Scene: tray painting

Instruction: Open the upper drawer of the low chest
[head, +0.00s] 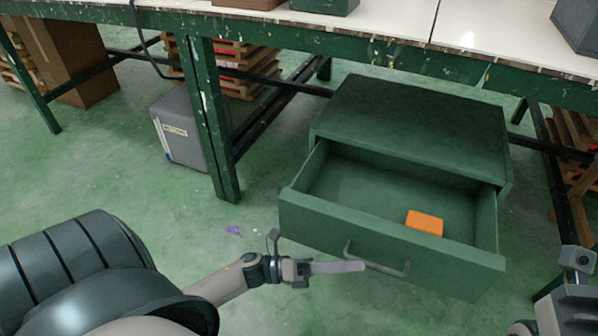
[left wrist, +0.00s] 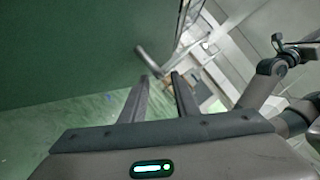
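The low chest (head: 420,115) is dark green and stands partly under the workbench. Its upper drawer (head: 300,208) is pulled well out, with its inside showing. An orange block (head: 424,223) lies in the drawer near the front panel. The bar handle (head: 378,264) is on the drawer front; it also shows in the left wrist view (left wrist: 147,58). My left gripper (head: 350,267) is at the left end of the handle. Its fingers (left wrist: 162,80) stand apart, with the handle's end near the tips; contact is unclear. My right gripper (head: 577,295) is at the lower right edge, fingers not visible.
The green-framed workbench (head: 400,52) runs above and behind the chest, with a leg (head: 213,130) left of it. A grey case (head: 180,130) stands by that leg. Pallets (head: 575,140) are at the right.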

